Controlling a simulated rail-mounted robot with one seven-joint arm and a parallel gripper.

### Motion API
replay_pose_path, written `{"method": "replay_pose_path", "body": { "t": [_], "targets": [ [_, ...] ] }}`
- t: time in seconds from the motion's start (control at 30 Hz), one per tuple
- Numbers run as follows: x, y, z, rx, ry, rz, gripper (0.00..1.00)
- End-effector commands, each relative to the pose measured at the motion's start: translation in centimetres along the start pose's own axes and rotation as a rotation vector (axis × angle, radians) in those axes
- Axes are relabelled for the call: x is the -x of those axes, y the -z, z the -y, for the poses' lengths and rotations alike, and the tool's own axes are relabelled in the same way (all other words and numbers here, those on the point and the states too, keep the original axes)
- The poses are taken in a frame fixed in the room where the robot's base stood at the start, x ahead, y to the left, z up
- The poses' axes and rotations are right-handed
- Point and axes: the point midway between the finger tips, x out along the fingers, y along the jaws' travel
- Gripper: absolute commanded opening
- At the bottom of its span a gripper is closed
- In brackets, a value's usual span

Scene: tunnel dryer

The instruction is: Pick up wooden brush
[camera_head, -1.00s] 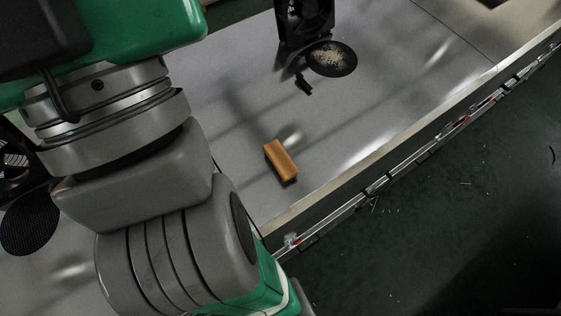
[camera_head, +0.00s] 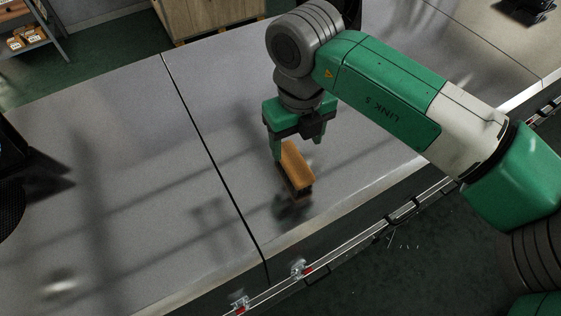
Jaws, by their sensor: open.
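The wooden brush (camera_head: 297,166) is a tan block with a darker underside, in the middle of the head view over the grey metal surface. My gripper (camera_head: 298,151) comes down from above at the brush's far end. Its jaws are open, with one finger at the brush's left side and the other to its right. The fingers partly overlap the far end of the brush in the picture. I cannot tell whether either finger touches it. A dark shadow lies just in front of the brush.
A dark seam (camera_head: 213,150) crosses the grey surface (camera_head: 130,150) left of the brush. A metal rail (camera_head: 345,245) runs along the front edge. A wooden crate (camera_head: 205,18) stands behind, and a dark round object (camera_head: 8,208) is at the left. The surface around the brush is clear.

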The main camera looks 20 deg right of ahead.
Motion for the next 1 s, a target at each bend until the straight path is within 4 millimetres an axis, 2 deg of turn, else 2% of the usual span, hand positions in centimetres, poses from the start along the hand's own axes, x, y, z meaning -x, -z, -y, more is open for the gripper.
{"method": "replay_pose_path", "body": {
  "t": [0.13,0.3,0.5,0.8,0.97,1.0],
  "targets": [
    [-0.2,0.1,0.1,-0.001,0.003,-0.003,0.66],
    [-2.3,0.0,-0.1,0.001,-0.001,-0.002,0.66],
    [-3.1,-0.1,-0.1,0.002,-0.003,-0.001,0.66],
    [-7.7,-0.3,-0.2,0.004,-0.002,-0.001,0.66],
    [-7.8,-0.3,-0.2,0.004,-0.002,0.0,0.66],
    [-7.8,-0.3,-0.2,0.004,-0.002,0.0,0.62]
  ]
}}
